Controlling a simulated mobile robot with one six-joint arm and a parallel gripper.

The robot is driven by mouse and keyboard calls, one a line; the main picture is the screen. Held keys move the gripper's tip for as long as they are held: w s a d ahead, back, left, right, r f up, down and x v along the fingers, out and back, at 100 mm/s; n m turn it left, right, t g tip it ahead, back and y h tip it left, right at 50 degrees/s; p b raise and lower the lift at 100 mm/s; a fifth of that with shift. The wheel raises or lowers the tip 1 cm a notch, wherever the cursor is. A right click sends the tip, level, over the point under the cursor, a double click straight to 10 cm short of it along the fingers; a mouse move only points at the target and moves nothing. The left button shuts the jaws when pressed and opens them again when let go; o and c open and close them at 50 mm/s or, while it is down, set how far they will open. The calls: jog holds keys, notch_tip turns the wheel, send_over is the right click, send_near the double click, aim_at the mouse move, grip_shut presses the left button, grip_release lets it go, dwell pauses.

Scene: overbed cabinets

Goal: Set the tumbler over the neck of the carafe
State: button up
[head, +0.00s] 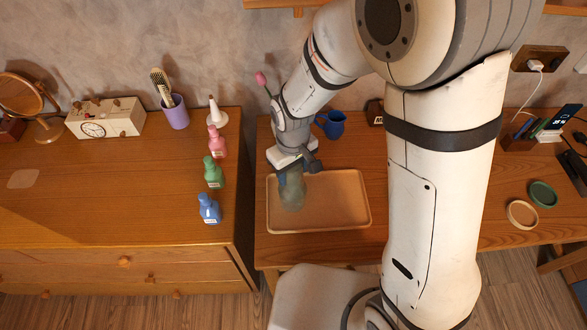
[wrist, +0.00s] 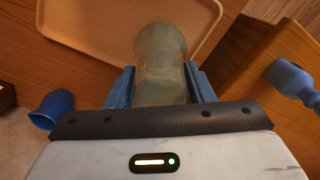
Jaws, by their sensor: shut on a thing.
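My gripper (head: 291,168) is low over the left part of a tan tray (head: 340,200), pointing down. In the wrist view its two blue fingers (wrist: 160,88) are shut on the sides of a pale greenish glass, the tumbler (wrist: 160,92). A rounder, wider glass body, seemingly the carafe (wrist: 160,45), shows straight beyond it, over the tray. In the head view the carafe (head: 292,200) stands on the tray below the gripper. The two glasses overlap and are see-through, so I cannot tell how far the tumbler sits over the neck or whether they touch.
A blue mug (head: 331,124) stands behind the tray. Blue (head: 209,208), green (head: 212,172) and pink (head: 217,141) bottles line the dresser at left. The tray's right side is bare. Two round coasters (head: 522,214) lie at far right.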

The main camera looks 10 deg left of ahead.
jog(key=shift+f, duration=0.1)
jog(key=o, duration=1.1)
jog(key=shift+r, duration=3.9)
jog(key=s+d+r+m+t, duration=0.1)
jog(key=s+d+r+m, duration=0.1)
jog(key=d, duration=0.5)
jog(key=s+d+r+m+t, duration=0.1)
jog(key=s+d+r+m, duration=0.2)
jog(key=d, duration=0.5)
jog(key=s+d+r+m+t, duration=0.1)
jog(key=s+d+r+m, duration=0.1)
jog(key=d+r+m, duration=0.2)
jog(key=d+r, duration=0.2)
jog(key=d, duration=0.2)
jog(key=shift+s+d, duration=0.2)
jog(key=shift+s, duration=0.05)
